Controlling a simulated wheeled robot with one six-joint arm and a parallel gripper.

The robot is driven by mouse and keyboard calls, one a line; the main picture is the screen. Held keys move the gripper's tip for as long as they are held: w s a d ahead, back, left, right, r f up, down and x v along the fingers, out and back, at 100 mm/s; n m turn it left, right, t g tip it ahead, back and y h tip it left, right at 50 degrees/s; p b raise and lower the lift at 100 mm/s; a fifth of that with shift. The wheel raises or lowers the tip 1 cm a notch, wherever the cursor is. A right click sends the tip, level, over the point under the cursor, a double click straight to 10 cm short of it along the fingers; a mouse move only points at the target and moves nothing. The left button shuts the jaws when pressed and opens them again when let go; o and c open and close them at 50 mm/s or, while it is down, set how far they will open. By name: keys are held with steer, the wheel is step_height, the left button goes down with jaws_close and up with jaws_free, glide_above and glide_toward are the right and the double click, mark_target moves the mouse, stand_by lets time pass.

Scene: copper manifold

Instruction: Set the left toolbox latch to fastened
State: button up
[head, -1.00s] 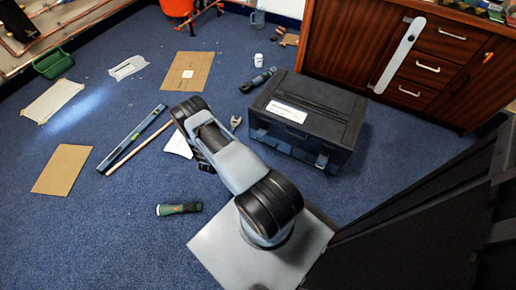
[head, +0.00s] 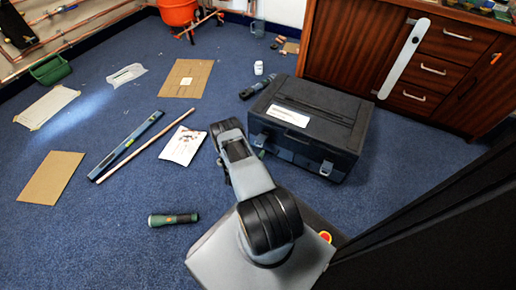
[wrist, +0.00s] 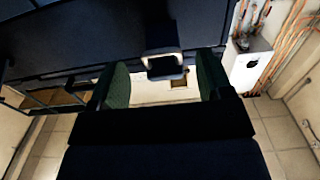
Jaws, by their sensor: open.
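The black toolbox (head: 340,103) stands on the blue carpet with a white label on its lid. Its left latch (head: 261,139) is a small light tab on the front face, partly close behind my arm. The right latch (head: 326,168) shows clearly on the same face. In the wrist view a grey latch (wrist: 163,62) sticks out from the dark toolbox side, between my gripper's (wrist: 162,80) two green fingers. The fingers are apart, one on each side of it, with visible gaps. I cannot tell the latch's exact setting.
A wooden cabinet (head: 370,50) stands behind the toolbox. A torch (head: 173,219), a printed sheet (head: 183,146), a wooden rod (head: 145,146) and a blue level (head: 125,146) lie on the carpet to the left.

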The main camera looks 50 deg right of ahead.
steer(key=shift+b+x, duration=0.5)
steer(key=shift+x, duration=1.45)
steer(key=shift+c, duration=0.3)
